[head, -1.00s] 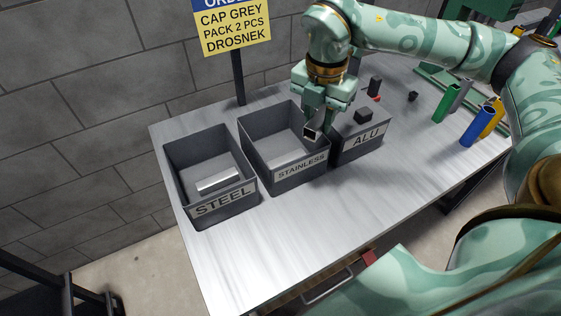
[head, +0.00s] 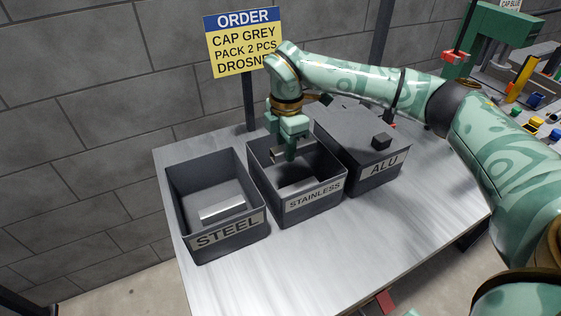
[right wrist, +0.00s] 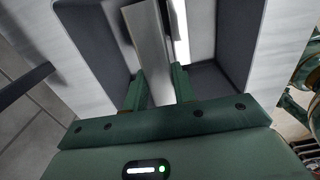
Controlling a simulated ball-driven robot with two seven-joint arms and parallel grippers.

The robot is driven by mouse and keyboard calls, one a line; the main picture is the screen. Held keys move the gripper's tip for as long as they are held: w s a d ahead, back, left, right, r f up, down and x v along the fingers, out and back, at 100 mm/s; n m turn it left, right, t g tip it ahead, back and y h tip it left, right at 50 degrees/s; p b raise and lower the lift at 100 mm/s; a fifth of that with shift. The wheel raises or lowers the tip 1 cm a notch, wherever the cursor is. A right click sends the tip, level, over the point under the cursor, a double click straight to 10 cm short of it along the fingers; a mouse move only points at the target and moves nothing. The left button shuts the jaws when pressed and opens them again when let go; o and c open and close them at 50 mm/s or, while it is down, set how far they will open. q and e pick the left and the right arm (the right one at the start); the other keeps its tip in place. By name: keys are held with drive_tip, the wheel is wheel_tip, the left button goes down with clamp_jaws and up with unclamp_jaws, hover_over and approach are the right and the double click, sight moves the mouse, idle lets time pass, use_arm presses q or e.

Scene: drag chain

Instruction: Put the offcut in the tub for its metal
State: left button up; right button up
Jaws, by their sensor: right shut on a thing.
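My right gripper (head: 287,154) is inside the mouth of the middle tub, labelled STAINLESS (head: 314,201). It is shut on the offcut (right wrist: 150,45), a long grey metal piece between the two fingers in the right wrist view. In the head view the offcut (head: 277,156) is partly hidden by the fingers and stands above the tub floor. A pale shape (head: 297,187) shows low in this tub; I cannot tell fully what it is. The tub labelled STEEL (head: 228,236) is open, with a bright bar (head: 222,209) in it. The tub labelled ALU (head: 385,168) has a lid. My left gripper is out of view.
The ALU lid has a dark knob (head: 381,141). The metal table (head: 330,255) is clear in front of the tubs. A yellow and blue order sign (head: 243,42) stands on a post behind. Small coloured parts lie at the far right.

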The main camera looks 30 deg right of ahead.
drive_tip(key=shift+w+a+f, duration=0.15)
drive_tip(key=shift+w+f, duration=0.2)
drive_tip(key=shift+f, duration=0.15)
drive_tip(key=f+b, duration=0.1)
drive_tip(key=f, duration=0.1)
drive_tip(key=f+b, duration=0.1)
drive_tip(key=shift+w+f, duration=0.2)
drive_tip(key=shift+f, duration=0.15)
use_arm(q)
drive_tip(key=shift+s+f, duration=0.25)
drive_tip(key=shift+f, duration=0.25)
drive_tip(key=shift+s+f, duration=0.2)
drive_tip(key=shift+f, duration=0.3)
use_arm(e)
drive_tip(key=shift+r, duration=0.2)
drive_tip(key=shift+f, duration=0.1)
drive_tip(key=shift+f, duration=0.5)
drive_tip(key=o, duration=1.1)
drive_tip(key=shift+c, duration=0.2)
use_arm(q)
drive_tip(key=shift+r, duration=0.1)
